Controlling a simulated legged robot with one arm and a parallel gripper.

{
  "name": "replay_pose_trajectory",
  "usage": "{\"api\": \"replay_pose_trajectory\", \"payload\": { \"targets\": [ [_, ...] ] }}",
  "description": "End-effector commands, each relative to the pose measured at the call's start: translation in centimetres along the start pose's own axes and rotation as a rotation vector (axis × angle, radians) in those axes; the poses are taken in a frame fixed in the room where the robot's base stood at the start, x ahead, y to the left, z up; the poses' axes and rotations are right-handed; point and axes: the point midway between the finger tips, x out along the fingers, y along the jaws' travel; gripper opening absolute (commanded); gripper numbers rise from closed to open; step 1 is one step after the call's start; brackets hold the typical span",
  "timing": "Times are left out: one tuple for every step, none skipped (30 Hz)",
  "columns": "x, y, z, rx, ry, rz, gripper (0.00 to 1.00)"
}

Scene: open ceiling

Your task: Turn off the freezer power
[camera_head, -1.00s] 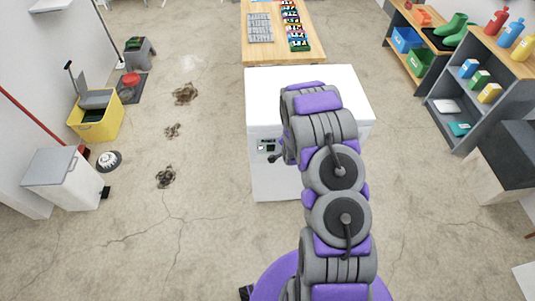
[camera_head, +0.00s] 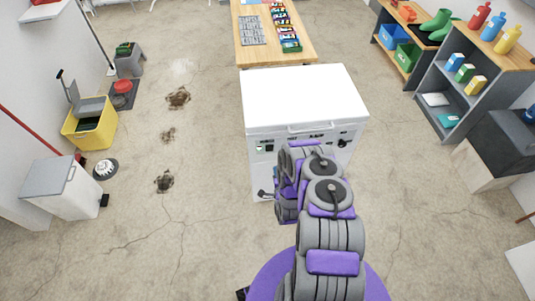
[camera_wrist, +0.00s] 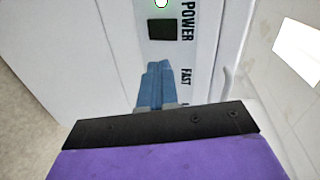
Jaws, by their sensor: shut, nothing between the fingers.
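The white freezer (camera_head: 305,98) stands in front of me in the head view, its lid closed. My arm hides part of the freezer front in the head view.
A wooden table (camera_head: 270,55) stands behind the freezer. Shelves (camera_head: 470,85) line the right side. A yellow bin (camera_head: 90,123) and a white bin (camera_head: 65,190) stand at left. Dark debris (camera_head: 178,97) lies on the otherwise open floor.

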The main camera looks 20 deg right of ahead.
Motion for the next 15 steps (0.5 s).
{"api": "replay_pose_trajectory", "payload": {
  "targets": [
    [-0.6,0.4,0.1,0.023,0.006,-0.015,0.00],
    [-0.9,0.6,0.2,0.036,0.008,-0.023,0.00],
    [-1.2,0.8,0.3,0.051,0.011,-0.033,0.00],
    [-1.5,0.9,0.3,0.060,0.013,-0.041,0.00],
    [-1.6,1.0,0.3,0.069,0.015,-0.050,0.00],
    [-1.8,1.1,0.4,0.079,0.017,-0.058,0.00],
    [-1.9,1.1,0.4,0.084,0.019,-0.062,0.00],
    [-2.0,1.1,0.4,0.088,0.020,-0.066,0.00],
    [-2.1,1.2,0.4,0.092,0.021,-0.069,0.00],
    [-2.1,1.2,0.4,0.094,0.021,-0.071,0.00],
    [-2.1,1.2,0.4,0.096,0.022,-0.072,0.00],
    [-2.1,1.2,0.4,0.096,0.022,-0.074,0.00],
    [-2.1,1.2,0.4,0.097,0.022,-0.074,0.00],
    [-2.1,1.2,0.4,0.096,0.022,-0.074,0.00],
    [-2.1,1.2,0.4,0.096,0.022,-0.074,0.00]
  ]
}}
